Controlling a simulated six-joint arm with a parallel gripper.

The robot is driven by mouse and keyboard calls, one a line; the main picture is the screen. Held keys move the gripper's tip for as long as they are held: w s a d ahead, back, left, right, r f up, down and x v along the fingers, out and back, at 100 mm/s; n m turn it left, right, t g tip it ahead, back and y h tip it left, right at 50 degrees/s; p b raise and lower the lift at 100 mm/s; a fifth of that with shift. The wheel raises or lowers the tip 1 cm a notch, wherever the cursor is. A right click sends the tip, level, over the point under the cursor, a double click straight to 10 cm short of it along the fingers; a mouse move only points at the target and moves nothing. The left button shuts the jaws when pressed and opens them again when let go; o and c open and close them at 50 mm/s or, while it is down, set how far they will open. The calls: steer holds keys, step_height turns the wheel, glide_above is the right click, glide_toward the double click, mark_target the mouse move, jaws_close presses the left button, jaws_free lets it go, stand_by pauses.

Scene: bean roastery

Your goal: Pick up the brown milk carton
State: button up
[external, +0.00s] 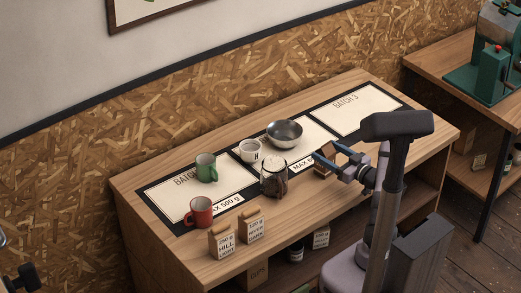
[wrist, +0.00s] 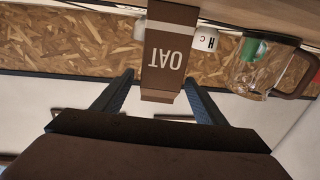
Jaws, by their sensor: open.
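The brown milk carton (wrist: 168,50) appears upside down in the wrist view, with OAT in white letters on its face. In the external view the brown carton (external: 323,163) stands on the table, partly hidden by my gripper (external: 338,162). My gripper is open with its blue fingers pointing at the carton. In the wrist view the fingers of my gripper (wrist: 158,82) lie to either side of the carton's near end. I cannot tell how deep the carton sits between them, and neither finger clearly touches it.
A glass jar (external: 273,180) stands just left of the carton; it also shows in the wrist view (wrist: 262,75). A metal bowl (external: 284,134), white cup (external: 250,153), green mug (external: 206,168), red mug (external: 200,212) and two paper bags (external: 236,232) stand further left. The BATCH 3 panel (external: 355,108) is clear.

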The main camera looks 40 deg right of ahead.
steer(key=shift+w, duration=0.65)
steer(key=shift+c, duration=0.3)
steer(key=c, duration=1.1)
steer(key=shift+o, duration=0.2)
steer(key=shift+r, duration=0.15)
steer(key=shift+r, duration=4.9)
